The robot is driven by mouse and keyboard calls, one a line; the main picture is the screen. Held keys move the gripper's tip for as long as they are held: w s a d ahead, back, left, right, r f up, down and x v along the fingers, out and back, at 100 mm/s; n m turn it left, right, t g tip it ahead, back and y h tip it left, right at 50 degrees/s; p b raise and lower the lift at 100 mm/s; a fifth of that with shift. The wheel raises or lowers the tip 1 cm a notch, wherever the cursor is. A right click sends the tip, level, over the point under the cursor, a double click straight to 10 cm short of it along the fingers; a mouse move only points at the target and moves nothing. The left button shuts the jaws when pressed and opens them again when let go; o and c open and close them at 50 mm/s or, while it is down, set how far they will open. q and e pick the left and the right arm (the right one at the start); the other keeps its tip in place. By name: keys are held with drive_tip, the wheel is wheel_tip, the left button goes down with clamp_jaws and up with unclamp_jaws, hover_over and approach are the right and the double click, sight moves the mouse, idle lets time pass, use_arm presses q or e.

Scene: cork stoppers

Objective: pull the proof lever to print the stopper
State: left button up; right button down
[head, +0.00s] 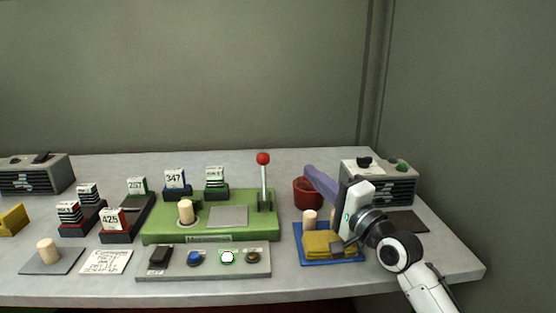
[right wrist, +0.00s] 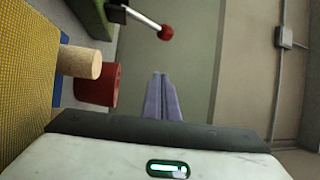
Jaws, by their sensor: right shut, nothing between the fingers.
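The proof lever (head: 263,186) stands upright at the right end of the green press (head: 160,238), topped by a red ball (head: 263,158). The red ball also shows at the top of the right wrist view (right wrist: 165,32). A cork stopper (head: 185,212) stands on the round spot at the left of the press, beside a bare grey plate (head: 228,215). My right gripper (head: 308,170) has its purple fingers together and empty. It points up-left above the red cup, to the right of the lever and apart from it. My left gripper is out of view.
A red cup (head: 301,193) stands below my right fingers. A blue tray (head: 306,259) with a yellow pad (head: 318,243) and corks is in front. A button panel (head: 180,272) lies before the press. Number-tagged stamp racks (head: 115,236) stand left. A grey box (head: 400,185) stands back right.

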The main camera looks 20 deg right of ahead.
sight(264, 176)
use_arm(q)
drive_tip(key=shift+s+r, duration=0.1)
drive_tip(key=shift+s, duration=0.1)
use_arm(e)
drive_tip(key=w+a+r, duration=0.1)
drive_tip(key=w+a, duration=0.4)
drive_tip(key=w, duration=0.3)
drive_tip(key=shift+w+a+r, duration=0.15)
drive_tip(key=shift+w+a, duration=0.1)
drive_tip(key=shift+w, duration=0.15)
drive_tip(key=shift+a, duration=0.1)
